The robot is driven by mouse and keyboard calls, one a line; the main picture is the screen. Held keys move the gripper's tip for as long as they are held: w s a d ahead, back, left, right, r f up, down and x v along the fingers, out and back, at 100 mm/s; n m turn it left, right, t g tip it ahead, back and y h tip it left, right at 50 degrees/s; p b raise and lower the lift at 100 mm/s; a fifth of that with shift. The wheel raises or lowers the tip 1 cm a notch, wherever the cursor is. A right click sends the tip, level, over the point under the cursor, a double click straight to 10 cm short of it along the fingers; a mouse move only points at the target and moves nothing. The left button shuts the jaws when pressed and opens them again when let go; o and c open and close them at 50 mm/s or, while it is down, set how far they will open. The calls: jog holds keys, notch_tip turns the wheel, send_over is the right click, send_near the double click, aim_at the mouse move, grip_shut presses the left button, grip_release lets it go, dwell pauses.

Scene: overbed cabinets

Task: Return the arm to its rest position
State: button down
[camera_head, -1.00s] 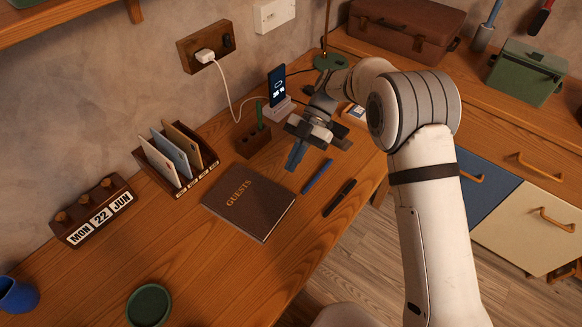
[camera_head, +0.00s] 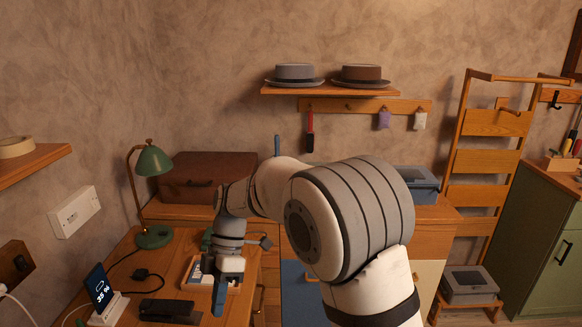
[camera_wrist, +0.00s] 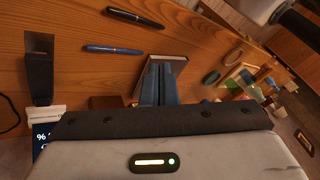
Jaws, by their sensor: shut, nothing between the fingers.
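My gripper (camera_head: 219,300) points down at the left of my arm in the head view, above the wooden desk. Its two blue fingers (camera_wrist: 158,85) are together in the wrist view, with nothing between them. My arm bends from the lower right across the middle of the head view. In the wrist view a blue pen (camera_wrist: 112,49) and a black pen (camera_wrist: 136,18) lie on the desk, apart from the fingers. A dark book (camera_wrist: 168,60) lies partly hidden behind the fingers.
A phone on a stand (camera_head: 100,291), a green lamp (camera_head: 153,161) and a black item (camera_head: 170,311) are on the desk near my gripper. A brown case (camera_head: 205,178) stands behind. A shelf with hats (camera_head: 296,75) hangs above. Open floor is hardly visible here.

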jog(key=s+d+r+m+t+p, duration=0.1)
jog(key=s+d+r+m+t, duration=0.2)
jog(key=d+m, duration=0.5)
jog(key=d+r+m+t+p, duration=0.15)
jog(key=d+r+m, duration=0.35)
jog(key=d, duration=0.6)
jog(key=s+d+m+t+h+p, duration=0.1)
jog(key=s+d+m+t, duration=0.3)
jog(key=s+d+m, duration=0.4)
jog(key=d+m, duration=0.3)
jog(key=shift+s+h, duration=0.25)
jog(key=shift+h, duration=0.05)
